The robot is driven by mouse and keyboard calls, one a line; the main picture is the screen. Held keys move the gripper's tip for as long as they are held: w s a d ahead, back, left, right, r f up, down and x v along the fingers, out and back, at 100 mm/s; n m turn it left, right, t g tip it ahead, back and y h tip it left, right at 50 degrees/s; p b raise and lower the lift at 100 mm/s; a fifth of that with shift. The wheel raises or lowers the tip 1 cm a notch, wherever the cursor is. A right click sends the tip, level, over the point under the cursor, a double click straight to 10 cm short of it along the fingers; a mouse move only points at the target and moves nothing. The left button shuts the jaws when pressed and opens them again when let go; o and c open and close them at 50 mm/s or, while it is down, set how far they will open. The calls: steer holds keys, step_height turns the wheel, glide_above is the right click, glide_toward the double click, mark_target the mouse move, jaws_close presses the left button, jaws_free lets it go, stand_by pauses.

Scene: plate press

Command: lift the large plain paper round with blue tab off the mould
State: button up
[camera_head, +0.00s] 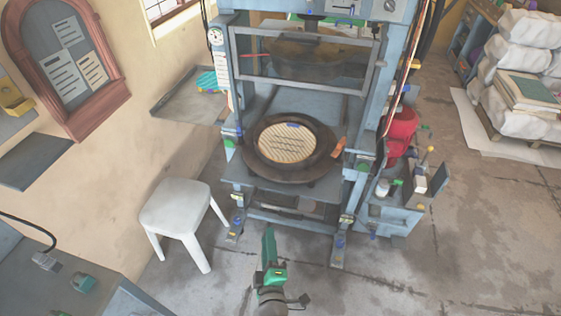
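A cream round (284,145) with a brown lattice pattern lies in the middle of the dark round mould (325,163) on the press bed. A small blue tab (293,125) shows at its far edge. I cannot tell whether the lattice is on the paper or on a plate surface. My green gripper (270,238) is in front of the press, lower in the picture and apart from the mould. Its fingers overlap from this angle, so their opening is hidden. Nothing shows held in it.
The blue press frame (232,90) has a raised guard (305,84) above the mould. An orange-brown piece (339,146) sits at the mould's right rim. A white stool (176,207) stands left, and a cluttered side shelf (392,208) stands right. Open floor (400,275) lies in front.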

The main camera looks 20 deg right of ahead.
steer(key=shift+w+d+r+g+h, duration=0.15)
steer(key=shift+w+d+r+h, duration=1.2)
steer(key=shift+w, duration=1.95)
steer(key=shift+w+d+r+g+h, duration=0.2)
steer(key=shift+w+d+r+h, duration=0.45)
steer(key=shift+w+d+r, duration=2.05)
steer(key=shift+w+d+r+g+h, duration=0.15)
steer(key=shift+w+d+r+h, duration=0.75)
steer(key=shift+w, duration=3.05)
steer(key=shift+d+f, duration=0.2)
steer(key=shift+d, duration=0.15)
steer(key=shift+c, duration=0.7)
jaws_close()
steer(key=shift+w+r, duration=0.15)
steer(key=shift+r, duration=1.1)
